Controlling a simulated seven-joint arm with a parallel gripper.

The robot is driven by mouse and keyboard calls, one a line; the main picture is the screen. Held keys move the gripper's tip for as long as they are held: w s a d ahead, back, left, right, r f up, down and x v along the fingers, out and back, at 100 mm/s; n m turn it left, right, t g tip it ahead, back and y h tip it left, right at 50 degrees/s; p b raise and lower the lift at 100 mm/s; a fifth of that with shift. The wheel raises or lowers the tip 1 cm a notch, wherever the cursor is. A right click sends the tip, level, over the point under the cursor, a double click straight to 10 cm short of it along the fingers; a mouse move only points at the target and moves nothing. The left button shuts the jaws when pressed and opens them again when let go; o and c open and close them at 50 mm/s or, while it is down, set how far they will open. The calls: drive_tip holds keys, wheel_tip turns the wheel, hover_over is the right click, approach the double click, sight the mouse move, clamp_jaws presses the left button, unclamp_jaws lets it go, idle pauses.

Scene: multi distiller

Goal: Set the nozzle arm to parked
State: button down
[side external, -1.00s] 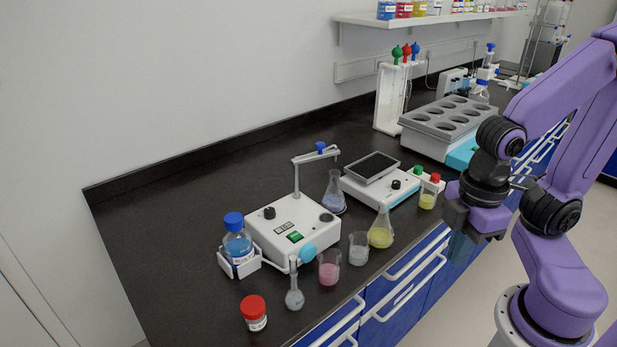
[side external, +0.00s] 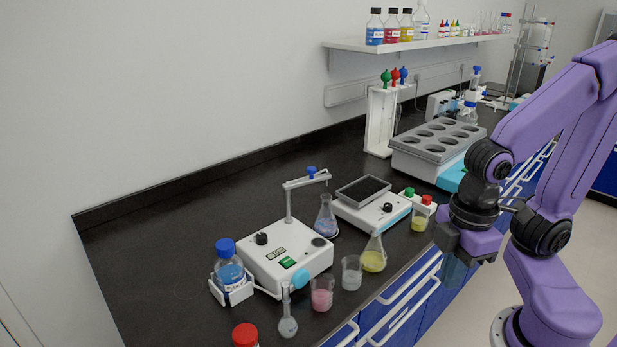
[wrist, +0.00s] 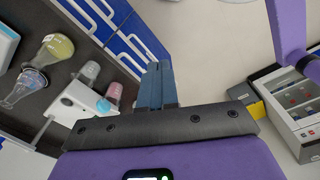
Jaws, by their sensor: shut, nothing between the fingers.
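My gripper (side external: 457,262) is off the bench's front edge, right of the distiller and touching nothing. In the wrist view its fingers (wrist: 158,84) are together and empty.
A flask of yellow liquid (side external: 373,258), two beakers (side external: 322,294) and a small round flask (side external: 288,326) line the front edge. A balance (side external: 371,205) stands right of the distiller, a blue-capped bottle (side external: 228,265) left. The bench behind the distiller is clear.

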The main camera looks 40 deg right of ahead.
drive_tip(key=c, duration=1.1)
unclamp_jaws()
drive_tip(key=shift+w+d+f, duration=0.1)
drive_tip(key=shift+c, duration=0.2)
drive_tip(key=shift+o, duration=0.9)
drive_tip(key=w+d+f+n+t+h, duration=0.2)
drive_tip(key=w+d+n+h, duration=0.1)
drive_tip(key=w+d+h, duration=0.2)
drive_tip(key=shift+w+h, duration=0.6)
drive_tip(key=shift+w, duration=0.6)
drive_tip(key=n+t+h, duration=0.3)
drive_tip(key=n+t, duration=1)
drive_tip(key=n, duration=0.1)
approach(313, 170)
drive_tip(key=x, duration=1.1)
drive_tip(key=shift+w, duration=0.1)
